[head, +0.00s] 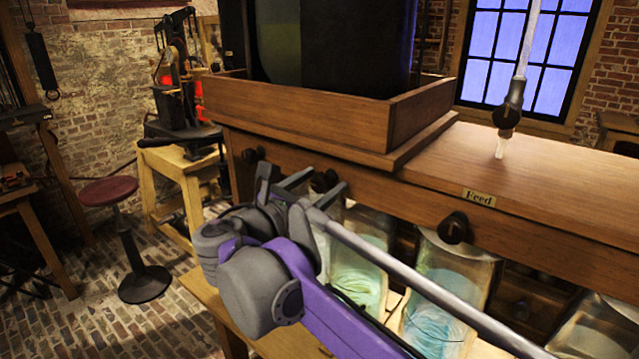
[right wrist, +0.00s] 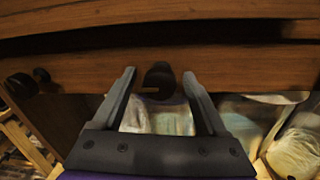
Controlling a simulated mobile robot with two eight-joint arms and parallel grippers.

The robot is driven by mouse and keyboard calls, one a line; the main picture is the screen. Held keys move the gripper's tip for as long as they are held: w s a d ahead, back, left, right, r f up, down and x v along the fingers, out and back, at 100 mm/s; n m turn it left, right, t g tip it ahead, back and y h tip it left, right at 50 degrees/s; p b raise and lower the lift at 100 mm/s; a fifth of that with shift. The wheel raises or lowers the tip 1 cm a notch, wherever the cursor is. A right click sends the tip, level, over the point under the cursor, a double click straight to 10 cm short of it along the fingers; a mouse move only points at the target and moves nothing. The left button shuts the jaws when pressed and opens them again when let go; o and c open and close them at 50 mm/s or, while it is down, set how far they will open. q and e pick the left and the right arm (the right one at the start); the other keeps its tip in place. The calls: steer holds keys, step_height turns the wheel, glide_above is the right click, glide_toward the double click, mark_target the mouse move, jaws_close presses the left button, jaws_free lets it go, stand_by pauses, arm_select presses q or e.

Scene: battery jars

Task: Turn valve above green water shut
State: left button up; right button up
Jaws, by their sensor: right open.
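My right gripper (head: 328,178) is open at the front edge of the wooden bench. A dark round valve knob (head: 322,183) sits between its fingers, partly hidden by them in the head view. In the right wrist view the gripper (right wrist: 159,73) has one finger on each side of the knob (right wrist: 158,84), with a gap on both sides. A glass jar with pale green water (head: 360,278) stands below that knob, partly hidden by my right arm. My left gripper is not in view.
Another dark knob (head: 250,155) is to the left and one (head: 454,228) to the right, above a jar of bluish water (head: 440,312). A "Feed" label (head: 479,198) is on the bench front. A wooden tray (head: 300,115) holds a dark tank on top.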

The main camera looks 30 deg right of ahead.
jaws_close()
stand_by(0.3)
